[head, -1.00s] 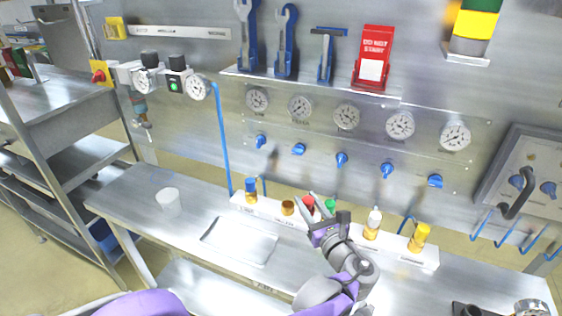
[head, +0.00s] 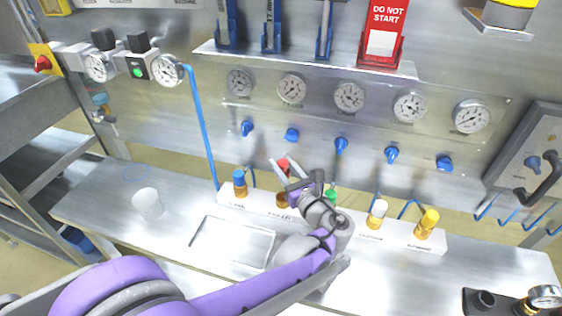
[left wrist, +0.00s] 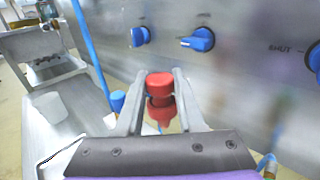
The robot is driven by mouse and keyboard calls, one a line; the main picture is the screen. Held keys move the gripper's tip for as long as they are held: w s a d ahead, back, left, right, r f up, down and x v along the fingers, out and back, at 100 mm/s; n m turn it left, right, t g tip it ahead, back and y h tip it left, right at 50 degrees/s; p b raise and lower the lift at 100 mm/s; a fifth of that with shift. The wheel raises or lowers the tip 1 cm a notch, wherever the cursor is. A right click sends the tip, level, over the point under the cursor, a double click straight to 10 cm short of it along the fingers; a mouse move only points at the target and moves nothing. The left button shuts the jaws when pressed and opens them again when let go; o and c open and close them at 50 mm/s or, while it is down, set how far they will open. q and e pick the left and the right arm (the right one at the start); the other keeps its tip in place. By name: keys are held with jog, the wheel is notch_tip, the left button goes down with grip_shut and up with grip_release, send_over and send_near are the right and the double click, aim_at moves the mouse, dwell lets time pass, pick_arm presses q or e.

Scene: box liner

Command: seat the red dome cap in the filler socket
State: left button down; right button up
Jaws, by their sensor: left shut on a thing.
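The red dome cap (head: 283,164) is held between the fingers of my left gripper (head: 286,170), above the bench-back rail. In the left wrist view the cap (left wrist: 160,84) stands roughly upright between the two fingertips (left wrist: 160,92), with a narrower red tip below. A bare brass socket (head: 282,201), apparently the filler socket, sits on the white rail below the cap, partly hidden by the gripper. The cap is apart from it. My right gripper is not in view.
The white rail (head: 262,213) also carries blue (head: 239,176), green (head: 330,195), white (head: 378,208) and yellow (head: 429,217) capped fittings. Blue valve knobs (head: 341,145) project from the panel behind. A shallow tray (head: 232,246) and a white cup (head: 148,204) are on the bench.

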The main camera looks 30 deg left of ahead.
pick_arm(q)
jog(key=shift+f+b, duration=0.35)
jog(key=shift+f, duration=0.3)
jog(key=shift+f+b, duration=1.95)
jog(key=shift+f, duration=0.75)
jog(key=shift+f+b, duration=0.75)
jog(key=shift+f, duration=0.15)
jog(key=shift+c, duration=2.2)
grip_release()
jog(key=v, duration=1.1)
jog(key=shift+f, duration=0.1)
